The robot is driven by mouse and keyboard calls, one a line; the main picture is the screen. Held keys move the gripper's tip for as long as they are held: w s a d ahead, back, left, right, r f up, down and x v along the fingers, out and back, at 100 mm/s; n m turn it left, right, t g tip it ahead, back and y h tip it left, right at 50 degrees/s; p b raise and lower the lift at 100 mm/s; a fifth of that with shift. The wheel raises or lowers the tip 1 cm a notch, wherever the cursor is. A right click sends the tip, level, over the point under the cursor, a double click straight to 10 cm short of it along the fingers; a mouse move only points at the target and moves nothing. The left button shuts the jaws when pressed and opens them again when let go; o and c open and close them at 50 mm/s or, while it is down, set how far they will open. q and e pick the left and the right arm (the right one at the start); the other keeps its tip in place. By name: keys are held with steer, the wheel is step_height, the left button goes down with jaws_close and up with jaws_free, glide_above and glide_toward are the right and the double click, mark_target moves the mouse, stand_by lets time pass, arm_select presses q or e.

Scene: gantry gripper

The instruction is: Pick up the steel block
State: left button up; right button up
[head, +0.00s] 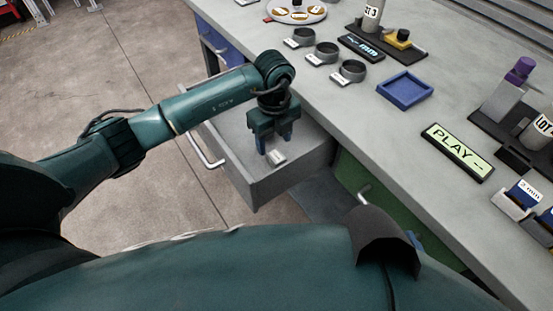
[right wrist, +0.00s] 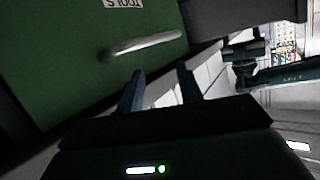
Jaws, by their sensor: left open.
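The steel block (head: 278,158) is a small, light-grey piece lying in the open grey drawer (head: 285,183) in the head view. My left gripper (head: 274,143) points down into the drawer just above and beside the block, its fingers apart. The gripper partly covers the block's far side, and I cannot tell whether a finger touches it. My right gripper (right wrist: 160,90) shows in the right wrist view with its two fingers apart and nothing between them.
A green drawer front with a handle (right wrist: 145,45) is close to my right gripper. Open floor (head: 90,70) lies left of the bench.

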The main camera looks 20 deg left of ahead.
mark_target(277, 156)
arm_select(q)
steer(key=shift+d+f+b, duration=0.15)
steer(key=shift+f+b, duration=0.05)
steer(key=shift+f, duration=1.35)
steer(key=shift+d+f+b, duration=0.15)
steer(key=shift+f, duration=1.4)
steer(key=shift+r, duration=0.1)
jaws_close()
